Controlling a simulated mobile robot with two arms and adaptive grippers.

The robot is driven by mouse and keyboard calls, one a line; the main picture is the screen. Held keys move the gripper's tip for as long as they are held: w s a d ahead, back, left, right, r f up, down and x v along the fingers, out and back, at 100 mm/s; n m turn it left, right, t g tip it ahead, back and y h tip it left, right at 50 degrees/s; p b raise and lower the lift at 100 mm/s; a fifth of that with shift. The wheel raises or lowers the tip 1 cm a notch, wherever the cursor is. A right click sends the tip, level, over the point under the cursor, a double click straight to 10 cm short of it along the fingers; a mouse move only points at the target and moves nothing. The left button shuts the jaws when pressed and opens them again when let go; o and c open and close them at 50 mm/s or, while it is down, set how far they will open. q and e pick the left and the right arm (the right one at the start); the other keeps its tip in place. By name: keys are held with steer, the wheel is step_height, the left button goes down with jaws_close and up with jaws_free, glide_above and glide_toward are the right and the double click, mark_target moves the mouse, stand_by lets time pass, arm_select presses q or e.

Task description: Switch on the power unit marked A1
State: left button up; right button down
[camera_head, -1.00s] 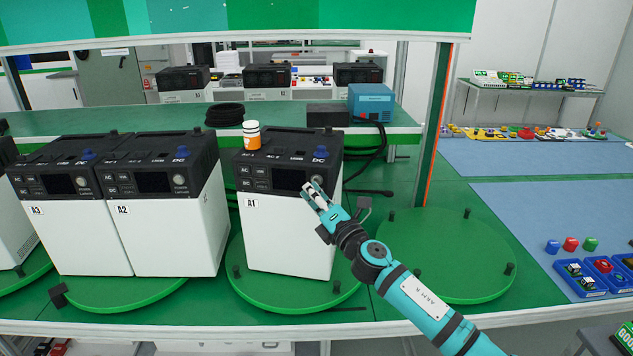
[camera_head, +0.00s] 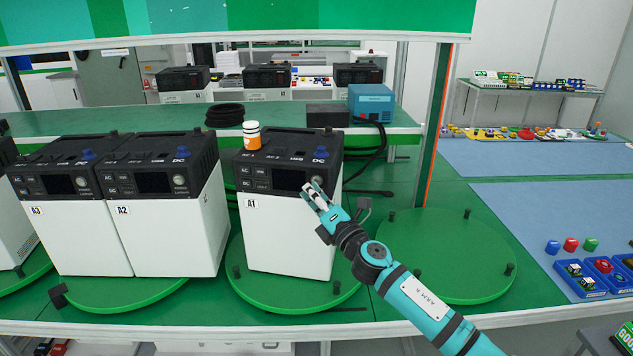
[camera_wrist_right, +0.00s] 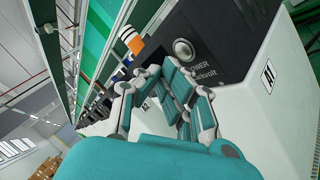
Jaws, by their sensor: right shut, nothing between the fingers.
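The power unit A1 (camera_head: 286,225) is a white box with a black top panel, standing on a green round turntable (camera_head: 290,300). Its label A1 (camera_head: 251,203) is on the front left. My right gripper (camera_head: 310,188) is shut and empty, with its fingertips in front of the right part of the black panel. In the right wrist view, the gripper (camera_wrist_right: 165,80) is near the unit's round silver power button (camera_wrist_right: 183,49), beside and below it. Contact with the button cannot be told. My left gripper is not in view.
An orange bottle with a white cap (camera_head: 251,135) stands on top of A1. Units A2 (camera_head: 175,230) and A3 (camera_head: 75,230) stand to the left on another turntable. An empty turntable (camera_head: 445,255) is at the right. Black cables lie behind A1.

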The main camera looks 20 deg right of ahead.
steer(key=shift+w+d, duration=0.1)
steer(key=shift+w, duration=0.05)
steer(key=shift+w+d, duration=0.1)
steer(key=shift+w, duration=0.15)
steer(key=shift+w+d+b, duration=0.2)
steer(key=shift+w+b, duration=0.05)
steer(key=shift+b, duration=0.05)
stand_by(0.8)
steer(key=shift+s, duration=0.1)
steer(key=shift+s+a+p, duration=0.35)
steer(key=shift+s, duration=0.25)
steer(key=s, duration=0.1)
steer(key=s+a+p, duration=0.1)
steer(key=s, duration=0.1)
steer(key=s+a, duration=0.1)
steer(key=shift+s+a+p, duration=0.15)
steer(key=shift+a+p, duration=0.1)
steer(key=shift+p, duration=0.1)
